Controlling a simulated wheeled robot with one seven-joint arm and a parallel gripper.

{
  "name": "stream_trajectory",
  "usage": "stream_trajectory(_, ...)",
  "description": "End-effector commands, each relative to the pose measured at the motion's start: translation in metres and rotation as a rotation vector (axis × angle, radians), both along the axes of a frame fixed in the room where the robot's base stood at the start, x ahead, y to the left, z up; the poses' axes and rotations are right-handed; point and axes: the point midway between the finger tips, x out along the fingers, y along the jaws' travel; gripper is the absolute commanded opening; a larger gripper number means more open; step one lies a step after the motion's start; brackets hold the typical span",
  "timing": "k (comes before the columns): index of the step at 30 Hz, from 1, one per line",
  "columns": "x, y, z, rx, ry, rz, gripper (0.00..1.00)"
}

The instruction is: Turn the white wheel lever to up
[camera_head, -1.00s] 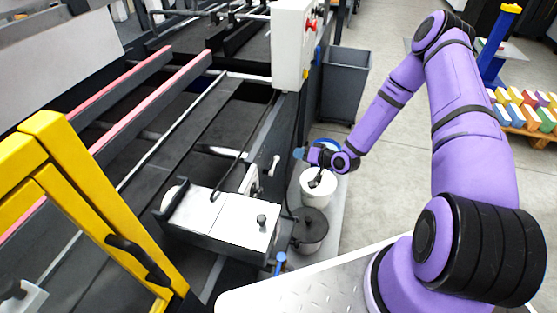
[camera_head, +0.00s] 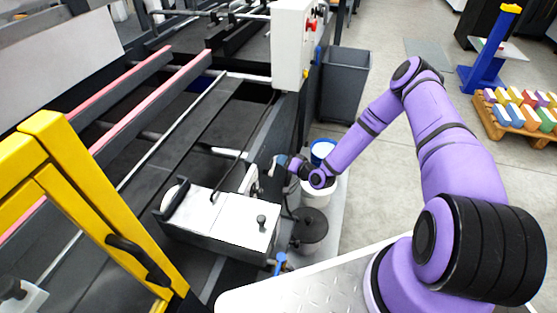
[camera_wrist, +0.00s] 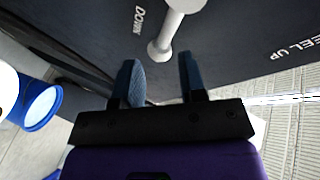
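The white wheel lever (camera_wrist: 172,30) is on a dark panel in the wrist view, with its round hub at the top edge and its knobbed end hanging toward my gripper. The word DOWN is printed left of it, and partly cut-off lettering ending in "EEL UP" lies to the right. In the head view the lever (camera_head: 271,169) shows small on the machine's side. My gripper (camera_wrist: 160,75) is open, with two blue fingers apart and nothing visible between them. The lever's end lies just beyond the fingertips, roughly between them. Contact cannot be made out. In the head view my gripper (camera_head: 284,161) is close beside the lever.
A white metal box (camera_head: 225,220) juts from the machine nearby. Buckets (camera_head: 310,230) stand on the floor below my arm, one with a blue rim (camera_head: 322,150). A grey bin (camera_head: 345,85) is behind. A yellow frame (camera_head: 95,200) stands at the left.

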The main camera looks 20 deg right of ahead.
Motion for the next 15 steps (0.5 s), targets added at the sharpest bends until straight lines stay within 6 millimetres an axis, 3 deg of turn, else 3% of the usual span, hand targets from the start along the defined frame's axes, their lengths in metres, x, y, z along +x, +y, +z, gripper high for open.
stream_trajectory(6,0.021,0.013,-0.006,-0.001,0.0,0.001,0.38)
stream_trajectory(15,0.028,0.016,-0.008,0.0,0.0,0.0,0.38)
